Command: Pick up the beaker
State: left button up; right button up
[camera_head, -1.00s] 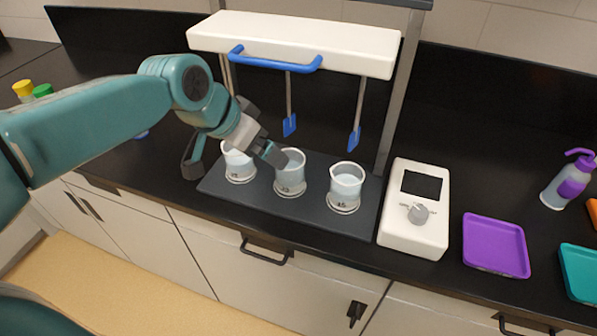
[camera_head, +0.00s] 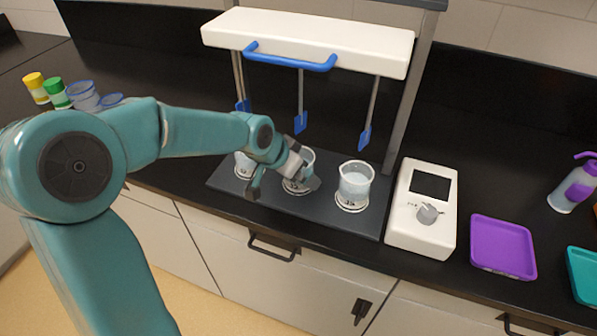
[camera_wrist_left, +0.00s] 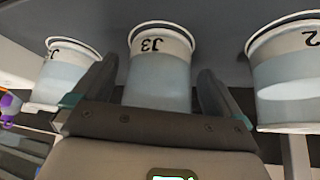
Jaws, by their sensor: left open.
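Three clear beakers with pale liquid stand in a row on the dark plate of the stirrer stand (camera_head: 225,183). They are the left beaker (camera_head: 243,166), the middle beaker (camera_head: 305,158) and the right beaker (camera_head: 354,184). My left gripper (camera_head: 290,178) is open at the middle beaker and partly hides it. In the left wrist view the middle beaker (camera_wrist_left: 158,75), marked J3, lies between the two spread fingers of the gripper (camera_wrist_left: 153,90). Whether either finger touches the glass I cannot tell. My right gripper is not in view.
Neighbouring beakers stand close on both sides. Blue stirring paddles (camera_head: 301,122) hang from the white stand head (camera_head: 310,42) above. A white control box (camera_head: 422,210), a purple tray (camera_head: 503,246) and a wash bottle (camera_head: 575,185) are on the right. Yellow- and green-capped jars (camera_head: 55,93) stand at far left.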

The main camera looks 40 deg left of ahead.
pick_arm(q)
jog(key=shift+w+d+f, duration=0.1)
jog(key=shift+c, duration=0.7)
jog(key=c, duration=1)
jog(key=shift+c, duration=0.2)
jog(key=shift+r, duration=0.25)
